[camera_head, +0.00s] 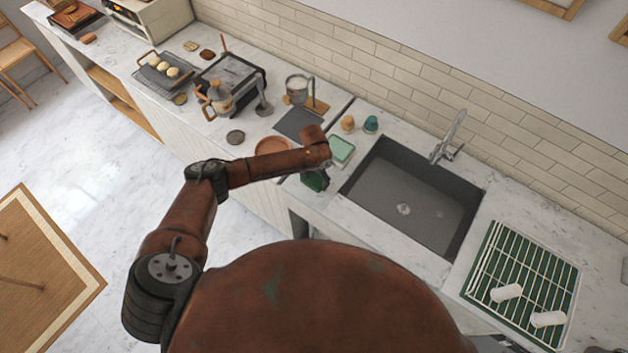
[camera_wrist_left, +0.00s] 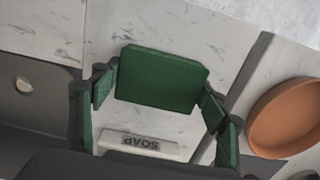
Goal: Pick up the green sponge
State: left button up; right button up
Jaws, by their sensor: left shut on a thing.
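The green sponge (camera_wrist_left: 160,79) is a dark green block between the fingers of my left gripper in the left wrist view. The fingers touch its left and right ends, and the gripper is shut on it. In the head view my left gripper (camera_head: 315,180) is over the counter's front edge, left of the sink, pointing down. The arm partly hides it. I cannot tell how far the sponge is above the counter. My right gripper is not in view.
A soap-labelled item (camera_wrist_left: 140,146) lies close by below the sponge in the left wrist view. A terracotta dish (camera_wrist_left: 284,118) is to the right. The sink (camera_head: 410,200) is right of the gripper, with a drying rack (camera_head: 487,262) beyond it.

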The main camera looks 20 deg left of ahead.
pick_arm(q)
jog(key=shift+r, duration=0.1)
jog(key=shift+r, duration=0.2)
notch_tip(320, 180, up, 2)
jog(key=shift+r+b, duration=0.15)
jog(key=shift+b, duration=0.5)
jog(key=s+r, duration=0.1)
jog(key=s+d+r, duration=0.1)
jog(key=r, duration=0.1)
jog(key=s+d+r, duration=0.1)
jog(key=s+r, duration=0.1)
jog(key=shift+r, duration=0.15)
jog(key=s+d+r+b, duration=0.1)
jog(key=s+d+r, duration=0.3)
jog(key=s, duration=0.4)
jog(key=shift+s+r+b, duration=0.35)
jog(key=shift+r, duration=0.05)
